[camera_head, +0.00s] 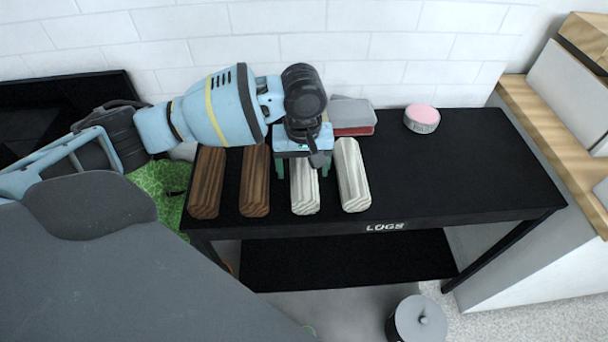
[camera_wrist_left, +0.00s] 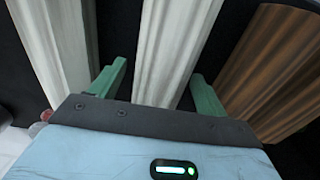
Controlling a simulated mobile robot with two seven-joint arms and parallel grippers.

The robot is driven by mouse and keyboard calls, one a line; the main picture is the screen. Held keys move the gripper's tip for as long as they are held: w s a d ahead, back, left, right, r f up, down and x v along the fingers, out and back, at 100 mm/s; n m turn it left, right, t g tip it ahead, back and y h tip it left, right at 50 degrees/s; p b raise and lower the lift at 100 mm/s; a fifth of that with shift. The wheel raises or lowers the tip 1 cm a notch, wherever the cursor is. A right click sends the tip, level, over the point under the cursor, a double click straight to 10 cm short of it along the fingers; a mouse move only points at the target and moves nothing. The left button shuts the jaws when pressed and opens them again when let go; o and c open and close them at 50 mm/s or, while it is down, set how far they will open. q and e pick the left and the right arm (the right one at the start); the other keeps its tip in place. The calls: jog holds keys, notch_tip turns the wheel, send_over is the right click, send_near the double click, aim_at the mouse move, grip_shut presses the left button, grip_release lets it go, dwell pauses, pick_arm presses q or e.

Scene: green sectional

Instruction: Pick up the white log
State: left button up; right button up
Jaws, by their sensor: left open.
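Two white logs lie side by side on the black table. One white log (camera_head: 304,195) is under my left gripper (camera_head: 303,170), and the other white log (camera_head: 352,178) lies to its right. My left gripper is open, pointing down, with its green fingers on either side of the first white log. In the left wrist view this log (camera_wrist_left: 165,45) runs between the two fingers (camera_wrist_left: 160,72). The other white log (camera_wrist_left: 58,45) is at the left there. The gripper hides part of the log's far end. My right gripper is not in view.
Two brown logs (camera_head: 207,183) (camera_head: 255,182) lie left of the white ones on the black table (camera_head: 450,175). A grey-and-red box (camera_head: 353,124) stands behind, and a pink-topped round tin (camera_head: 421,118) is farther right. The table's right side is clear.

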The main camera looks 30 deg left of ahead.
aim_at(303, 161)
pick_arm(q)
jog(key=shift+f, duration=0.15)
jog(key=c, duration=1.2)
notch_tip(303, 161, up, 9)
jog(key=shift+f+p, duration=0.15)
jog(key=shift+p, duration=0.9)
jog(key=shift+c, duration=0.2)
jog(key=shift+r, duration=0.75)
jog(key=s+d+r+m, duration=0.1)
jog(key=d+r+m, duration=0.15)
jog(key=d, duration=0.35)
jog(key=s+d+r+m, duration=0.1)
jog(key=s+d+r, duration=0.15)
jog(key=d, duration=0.25)
jog(key=s+d+r+m, duration=0.3)
jog(key=s+d+m, duration=0.1)
jog(key=s+d, duration=0.3)
jog(key=shift+s+d+r, duration=0.25)
jog(key=shift+s+d, duration=0.15)
jog(key=shift+s, duration=0.65)
